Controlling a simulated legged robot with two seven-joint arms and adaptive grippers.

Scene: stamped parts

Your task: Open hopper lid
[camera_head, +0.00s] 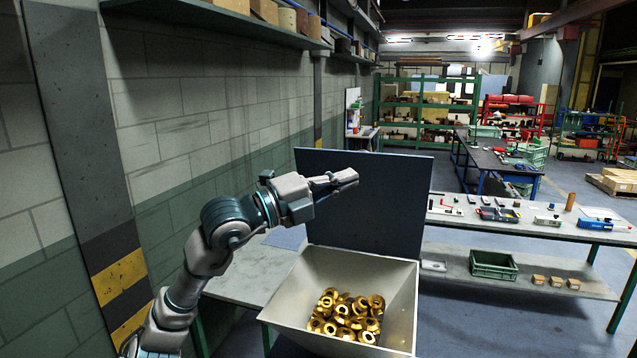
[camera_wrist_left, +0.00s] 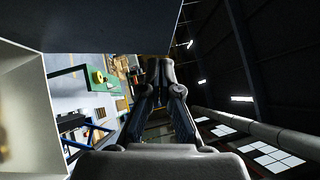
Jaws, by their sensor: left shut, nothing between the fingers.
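The hopper (camera_head: 400,300) is a pale, open-topped bin at the lower middle of the head view. Several gold ring-shaped parts (camera_head: 345,318) lie inside it. Its dark lid (camera_head: 385,215) stands raised, near upright, at the hopper's back edge, so the opening is uncovered. My left gripper (camera_head: 345,178) is shut and empty, in front of the lid's upper left part; I cannot tell whether it touches. In the left wrist view its fingers (camera_wrist_left: 160,75) come together, with the lid (camera_wrist_left: 100,25) as a dark panel at the top. My right gripper is not in view.
A grey table (camera_head: 240,275) stands behind and left of the hopper, by a block wall (camera_head: 180,130). A workbench (camera_head: 520,222) with tools stands at right, with a green crate (camera_head: 493,265) on its lower shelf. Floor at lower right is free.

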